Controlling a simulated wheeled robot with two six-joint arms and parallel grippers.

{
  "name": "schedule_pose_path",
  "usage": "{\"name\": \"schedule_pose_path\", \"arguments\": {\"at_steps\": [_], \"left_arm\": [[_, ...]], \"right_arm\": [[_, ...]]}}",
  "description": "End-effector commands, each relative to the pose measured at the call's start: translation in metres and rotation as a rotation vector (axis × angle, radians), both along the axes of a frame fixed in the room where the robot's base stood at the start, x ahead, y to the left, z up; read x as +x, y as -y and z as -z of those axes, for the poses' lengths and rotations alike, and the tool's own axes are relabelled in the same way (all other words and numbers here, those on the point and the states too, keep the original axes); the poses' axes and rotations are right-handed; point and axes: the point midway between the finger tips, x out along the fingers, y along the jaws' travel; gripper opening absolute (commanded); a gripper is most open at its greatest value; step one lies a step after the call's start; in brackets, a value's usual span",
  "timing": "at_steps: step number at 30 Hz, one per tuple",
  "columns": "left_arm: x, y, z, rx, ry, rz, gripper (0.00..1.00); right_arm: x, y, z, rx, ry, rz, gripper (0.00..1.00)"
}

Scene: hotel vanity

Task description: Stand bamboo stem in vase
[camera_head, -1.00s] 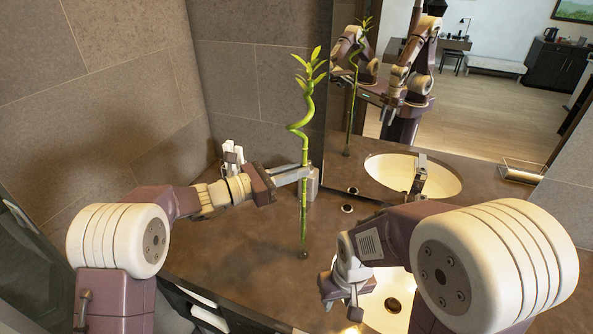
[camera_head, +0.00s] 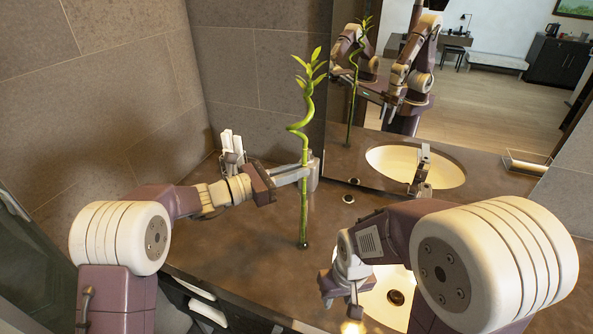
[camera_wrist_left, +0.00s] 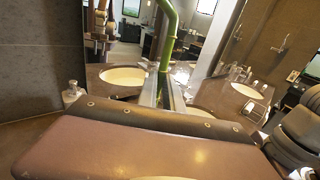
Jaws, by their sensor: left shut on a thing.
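The bamboo stem (camera_head: 304,215) is green and upright, with a curl and leaves at its top. My left gripper (camera_head: 303,174) is shut on the stem at mid-height; the stem (camera_wrist_left: 167,40) also rises between its fingers in the left wrist view. The stem's lower end meets a small dark round spot (camera_head: 303,245) on the counter. I cannot tell whether this is the vase's mouth; no vase body stands out. My right gripper (camera_head: 341,296) hangs low near the basin, apart from the stem, and its jaw opening is unclear.
The brown counter (camera_head: 235,250) is clear left of the stem. A grey upright thing (camera_head: 314,172) stands close behind my left gripper. White items (camera_head: 232,150) stand at the back wall. A basin (camera_head: 382,297) is at right; the mirror (camera_head: 485,110) is behind.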

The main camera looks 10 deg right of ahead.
Motion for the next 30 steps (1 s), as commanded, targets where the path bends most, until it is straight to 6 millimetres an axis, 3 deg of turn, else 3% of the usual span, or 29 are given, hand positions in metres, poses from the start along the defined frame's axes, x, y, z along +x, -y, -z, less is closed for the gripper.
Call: {"name": "schedule_pose_path", "arguments": {"at_steps": [6,9,10,20,30], "left_arm": [[0.0,0.0,0.001,-0.001,0.0,0.0,0.0],[0.0,0.0,0.001,-0.001,0.0,0.0,0.33],[0.0,0.0,0.001,-0.001,0.0,0.0,0.36],[0.0,-0.003,0.002,0.0,0.0,-0.001,0.36],[-0.018,-0.069,0.002,-0.001,0.001,-0.004,0.36]], "right_arm": [[0.0,0.0,0.001,0.0,0.0,0.0,0.36],[0.0,0.0,0.001,0.0,0.0,0.0,0.36],[0.0,0.0,0.001,0.0,0.0,0.0,0.36],[0.0,0.0,0.003,0.0,0.0,0.0,0.36],[0.0,0.0,0.021,0.0,0.0,0.0,0.36]]}}
